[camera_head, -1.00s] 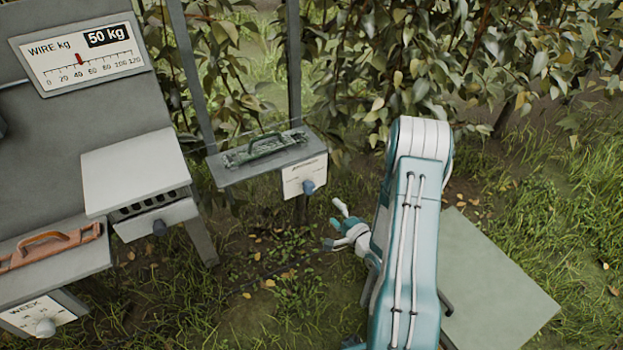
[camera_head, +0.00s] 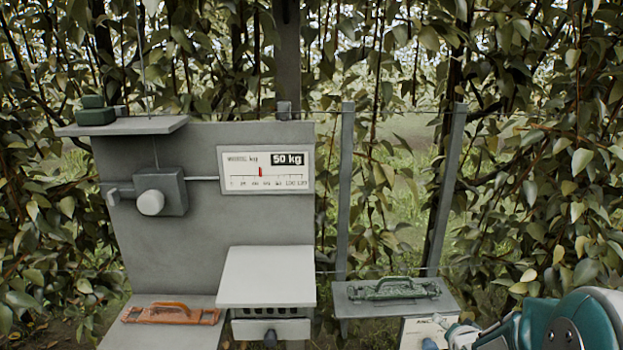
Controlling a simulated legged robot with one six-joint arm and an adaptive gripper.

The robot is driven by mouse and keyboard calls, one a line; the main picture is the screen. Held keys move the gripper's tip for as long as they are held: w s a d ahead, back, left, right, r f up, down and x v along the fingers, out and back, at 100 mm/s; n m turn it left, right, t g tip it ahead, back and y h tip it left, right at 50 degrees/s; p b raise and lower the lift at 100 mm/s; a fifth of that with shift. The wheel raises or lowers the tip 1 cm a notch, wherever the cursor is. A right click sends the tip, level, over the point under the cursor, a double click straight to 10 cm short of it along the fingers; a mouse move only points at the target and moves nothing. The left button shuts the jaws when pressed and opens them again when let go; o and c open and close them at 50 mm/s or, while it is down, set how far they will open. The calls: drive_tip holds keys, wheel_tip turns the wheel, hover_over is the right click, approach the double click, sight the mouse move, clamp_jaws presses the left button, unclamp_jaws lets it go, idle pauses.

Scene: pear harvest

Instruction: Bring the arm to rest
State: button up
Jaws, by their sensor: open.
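My arm (camera_head: 575,322) shows at the lower right corner, teal and white, with its joint close to the camera. My gripper (camera_head: 446,326) is at the bottom edge, white-tipped, in front of the small shelf's white label plate. It is small and partly cut off by the frame edge. Its fingers are apart and nothing shows between them.
A grey panel (camera_head: 215,226) carries a 50 kg gauge (camera_head: 265,170) and a grey box with a round knob (camera_head: 150,203). An orange-handled tool (camera_head: 171,313) lies lower left; a green-handled tool (camera_head: 395,289) lies on a shelf. A white-topped box (camera_head: 267,276) stands between. Foliage surrounds them.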

drive_tip(key=s+a+r+n+g, duration=0.2)
drive_tip(key=s+a+r+n, duration=0.1)
drive_tip(key=s+a+r, duration=0.5)
drive_tip(key=s+a+r+n+g+y, duration=0.1)
drive_tip(key=s+a+r+n+g, duration=0.1)
drive_tip(key=s, duration=0.6)
drive_tip(key=s+a+r+n+g, duration=0.1)
drive_tip(key=s+a+r+n, duration=0.2)
drive_tip(key=s, duration=0.6)
drive_tip(key=shift+a+n+g+y, duration=0.4)
drive_tip(key=shift+a, duration=0.65)
